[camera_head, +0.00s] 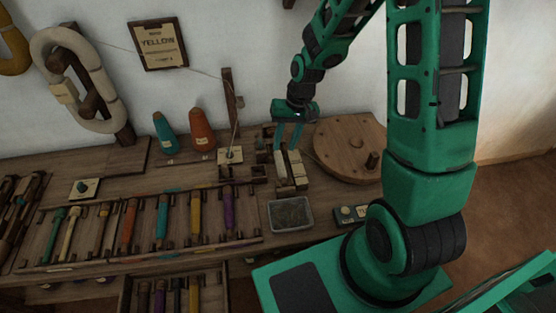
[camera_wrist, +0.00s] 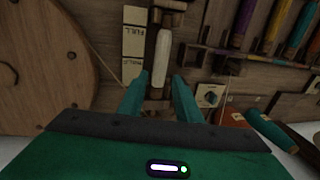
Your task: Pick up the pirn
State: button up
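A slim white pirn (camera_wrist: 161,58) lies in a dark wooden holder on the bench, beside cream cards, one reading "FULL". In the head view a pale piece that looks like this pirn (camera_head: 281,166) shows below my gripper. My gripper (camera_head: 287,142) is over the holder, pointing down. In the wrist view my gripper (camera_wrist: 160,92) has its two teal fingers apart, with a clear gap between them. The pirn lines up with this gap, and its near end reaches toward the fingertips. I see no contact; the height between them is hard to judge.
A round wooden disc (camera_head: 347,148) with a knob lies right of the holder. A grey tray (camera_head: 290,214) stands in front. A rack (camera_head: 150,222) of several coloured pirns fills the left. Teal (camera_head: 165,134) and orange (camera_head: 202,131) cones and a thin post (camera_head: 231,105) stand behind.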

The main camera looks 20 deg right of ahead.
aim_at(280, 159)
jog(key=shift+a+f, duration=0.25)
jog(key=shift+f, duration=0.9)
jog(key=shift+a+f, duration=0.25)
jog(key=shift+f, duration=0.95)
jog(key=shift+a+f, duration=0.25)
jog(key=shift+f, duration=0.9)
grip_shut()
